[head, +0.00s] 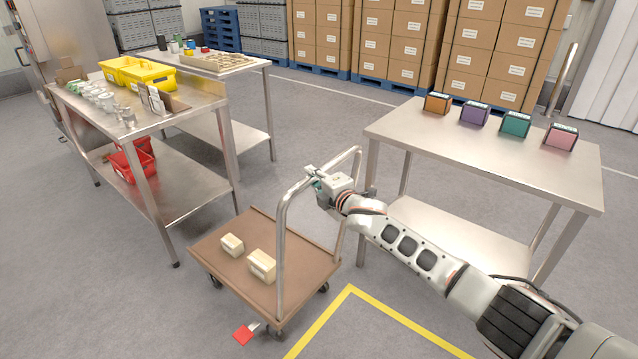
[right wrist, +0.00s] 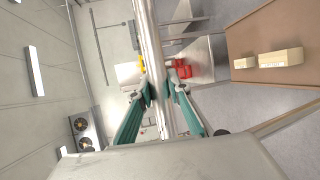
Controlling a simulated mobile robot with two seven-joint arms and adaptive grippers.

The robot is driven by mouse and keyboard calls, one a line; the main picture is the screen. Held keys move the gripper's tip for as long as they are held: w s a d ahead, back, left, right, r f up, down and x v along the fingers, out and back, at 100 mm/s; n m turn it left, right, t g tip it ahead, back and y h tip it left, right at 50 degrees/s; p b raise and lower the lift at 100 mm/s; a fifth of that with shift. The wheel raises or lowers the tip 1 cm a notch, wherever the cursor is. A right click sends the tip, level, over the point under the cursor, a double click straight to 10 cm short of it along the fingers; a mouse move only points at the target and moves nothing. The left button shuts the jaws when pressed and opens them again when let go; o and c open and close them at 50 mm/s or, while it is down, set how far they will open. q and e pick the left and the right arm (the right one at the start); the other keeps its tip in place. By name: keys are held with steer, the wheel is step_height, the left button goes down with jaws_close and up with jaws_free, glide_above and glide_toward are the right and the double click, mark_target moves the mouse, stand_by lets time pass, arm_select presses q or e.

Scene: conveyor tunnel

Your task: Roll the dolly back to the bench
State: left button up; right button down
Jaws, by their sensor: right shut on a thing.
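The dolly (head: 228,268) stands on the grey floor in the head view, with a flat brown deck, dark castors and a bent steel push handle (head: 281,240). Two small cartons, one (head: 232,245) farther left and one (head: 262,266) nearer the handle, rest on the deck. My right gripper (head: 317,181) is at the top bar of the handle. In the right wrist view its teal fingers (right wrist: 161,92) are shut on the bar, and the deck (right wrist: 240,98) shows at the right. My left gripper is not in view.
Yellow bins (head: 145,75) and jars stand on the left bench; a red bin (head: 130,165) is on its shelf. Several coloured boxes (head: 475,113) line the right bench. A red pedal (head: 243,335) is by the dolly's front castor. Yellow tape (head: 335,312) marks clear floor in front.

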steer(key=shift+w+a, duration=0.2)
steer(key=shift+a, duration=0.15)
steer(key=shift+r, duration=0.15)
steer(key=shift+a+r, duration=0.1)
steer(key=c, duration=1.8)
jaws_free()
steer(key=shift+w+a, duration=0.1)
steer(key=shift+c, duration=0.2)
steer(key=shift+f, duration=0.2)
steer(key=shift+s+d, duration=0.4)
steer(key=shift+s, duration=0.05)
steer(key=v, duration=1)
steer(key=shift+s+r, duration=0.25)
steer(key=shift+s, duration=0.1)
